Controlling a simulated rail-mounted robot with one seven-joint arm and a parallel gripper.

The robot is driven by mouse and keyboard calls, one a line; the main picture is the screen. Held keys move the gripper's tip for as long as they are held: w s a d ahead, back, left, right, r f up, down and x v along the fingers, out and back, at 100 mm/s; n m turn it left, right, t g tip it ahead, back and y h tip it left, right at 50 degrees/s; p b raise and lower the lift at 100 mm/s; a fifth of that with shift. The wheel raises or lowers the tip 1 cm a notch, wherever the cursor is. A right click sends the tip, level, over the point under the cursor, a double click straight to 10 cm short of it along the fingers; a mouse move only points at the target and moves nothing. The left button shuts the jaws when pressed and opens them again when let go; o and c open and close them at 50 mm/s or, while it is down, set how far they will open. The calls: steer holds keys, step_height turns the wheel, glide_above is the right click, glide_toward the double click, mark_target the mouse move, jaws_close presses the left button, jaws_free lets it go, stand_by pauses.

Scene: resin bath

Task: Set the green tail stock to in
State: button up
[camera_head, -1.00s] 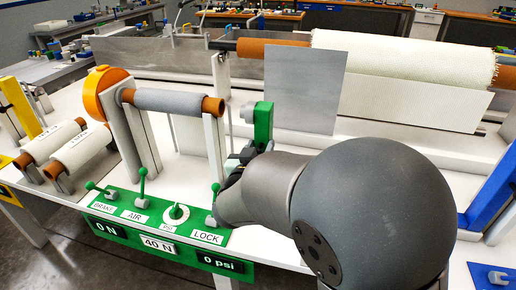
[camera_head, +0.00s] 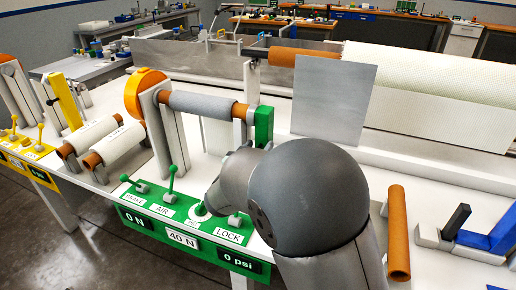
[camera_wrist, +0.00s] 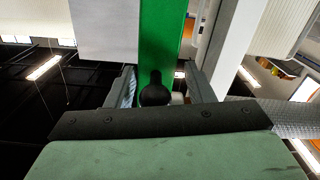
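The green tail stock (camera_head: 264,126) stands at the right end of the grey roll on the green station. Its grey centre (camera_head: 245,113) meets or nearly meets the end of the roll's brown core (camera_head: 240,110); I cannot tell if it is inside. In the wrist view the green upright (camera_wrist: 162,45) of the tail stock rises between the fingers of my gripper (camera_wrist: 160,88), with a dark round knob (camera_wrist: 155,91) at its foot. The fingers stand apart on either side, and I see no clear grip. My arm hides the gripper in the head view.
The green panel (camera_head: 185,236) with its levers lies in front, its LOCK lever (camera_head: 235,220) close to my arm. A white post (camera_head: 249,85) and a grey plate (camera_head: 331,100) stand behind the tail stock. A loose brown tube (camera_head: 398,235) lies at right.

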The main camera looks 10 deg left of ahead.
steer(key=shift+s+a, duration=0.15)
steer(key=s+a, duration=0.2)
steer(key=s, duration=1.5)
steer(key=shift+a+b, duration=0.35)
steer(key=shift+b, duration=0.05)
steer(key=shift+w, duration=0.15)
steer(key=w+d+r+n+g+y+p, duration=0.1)
steer(key=w+d+n+g+y+p, duration=0.1)
steer(key=w+d+g+y+p, duration=0.4)
steer(key=s+d+f+m+g+h+p, duration=0.1)
steer(key=s+d+f+g+h, duration=0.1)
steer(key=s+d+g, duration=0.9)
steer(key=s+d, duration=1)
steer(key=d, duration=0.3)
steer(key=shift+d+f+m+h, duration=0.3)
steer(key=shift+d+f+m, duration=0.05)
steer(key=shift+f+m, duration=0.05)
